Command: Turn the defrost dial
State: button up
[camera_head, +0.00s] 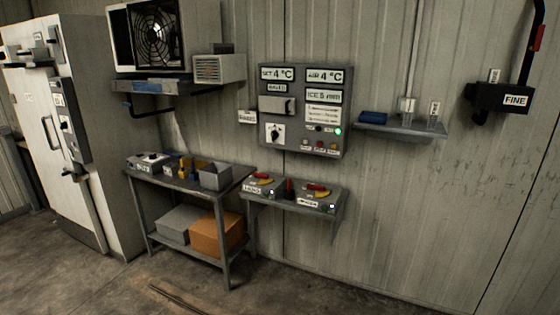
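A grey control panel (305,150) hangs on the corrugated wall near the middle. A dark round knob on a white square plate, likely the defrost dial (274,133), sits at its lower left. Its pointer setting and label are too small to read. Above the dial is a grey hatch or cover (276,105). Displays reading "SET 4 °C" and "AIR 4 °C" run along the panel's top, with an "ICE" display in mm below. A green light (338,131) glows at the right edge. My gripper is not visible in this view.
A table (160,185) with bins and boxes stands left of the panel. A low shelf (325,205) with red-handled devices juts out below it. A small shelf (405,131) is to its right, and a black unit labelled "FINE" (500,98) farther right.

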aim_at(275, 135)
jog(key=i+j+z, duration=0.1)
jog(key=i+j, duration=0.4)
jog(key=j, duration=0.25)
jog(key=i+j+z, duration=0.15)
jog(key=j, duration=0.25)
jog(key=i+j+z, duration=0.1)
jog(key=i+j, duration=0.2)
jog(key=j, duration=0.1)
